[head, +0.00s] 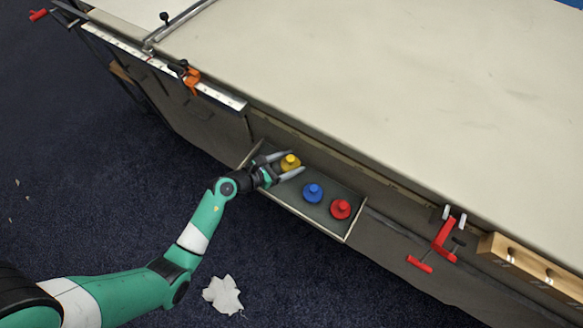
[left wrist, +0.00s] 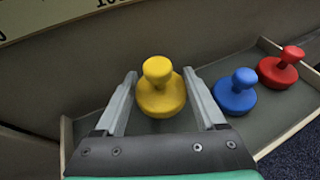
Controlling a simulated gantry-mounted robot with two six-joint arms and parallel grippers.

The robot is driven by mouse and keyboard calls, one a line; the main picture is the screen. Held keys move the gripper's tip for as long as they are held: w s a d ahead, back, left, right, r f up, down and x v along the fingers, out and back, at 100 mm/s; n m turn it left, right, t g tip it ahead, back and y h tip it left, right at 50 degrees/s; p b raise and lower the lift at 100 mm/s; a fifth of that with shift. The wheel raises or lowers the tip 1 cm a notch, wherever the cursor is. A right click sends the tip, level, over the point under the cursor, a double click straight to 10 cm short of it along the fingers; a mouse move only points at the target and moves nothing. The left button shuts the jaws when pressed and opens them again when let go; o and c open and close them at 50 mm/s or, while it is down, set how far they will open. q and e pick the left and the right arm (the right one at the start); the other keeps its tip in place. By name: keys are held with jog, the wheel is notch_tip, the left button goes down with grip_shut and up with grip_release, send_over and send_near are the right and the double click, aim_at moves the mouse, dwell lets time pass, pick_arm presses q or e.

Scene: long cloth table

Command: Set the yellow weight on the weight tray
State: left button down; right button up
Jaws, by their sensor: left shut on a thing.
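The yellow weight (head: 290,161) has a round knob on top and is at the left end of the weight tray (head: 300,214), a shallow grey tray with pale rims along the table's side. My left gripper (head: 288,165) is shut on the yellow weight, one finger on each side of it. The left wrist view shows the weight (left wrist: 161,95) upright between the fingers (left wrist: 160,85). I cannot tell whether its base touches the tray floor. My right gripper is not in view.
A blue weight (head: 313,192) and a red weight (head: 340,208) stand in the tray to the right. The table (head: 400,90) rises behind. A red clamp (head: 440,240) and a wooden block (head: 530,265) are further right, an orange clamp (head: 190,78) at upper left.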

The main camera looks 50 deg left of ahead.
aim_at(292, 168)
pick_arm(q)
jog(key=f+b, duration=0.1)
jog(key=f, duration=0.1)
jog(key=f+b, duration=0.1)
jog(key=shift+w+d+f, duration=0.1)
jog(key=shift+d+f, duration=0.1)
jog(key=shift+f, duration=0.15)
jog(key=shift+r, duration=0.15)
grip_release()
jog(key=shift+f, duration=0.2)
jog(key=shift+r, duration=0.2)
jog(key=p+v, duration=0.4)
jog(key=v, duration=0.7)
jog(key=shift+r+p, duration=0.15)
jog(key=shift+p, duration=0.15)
jog(key=shift+s, duration=0.5)
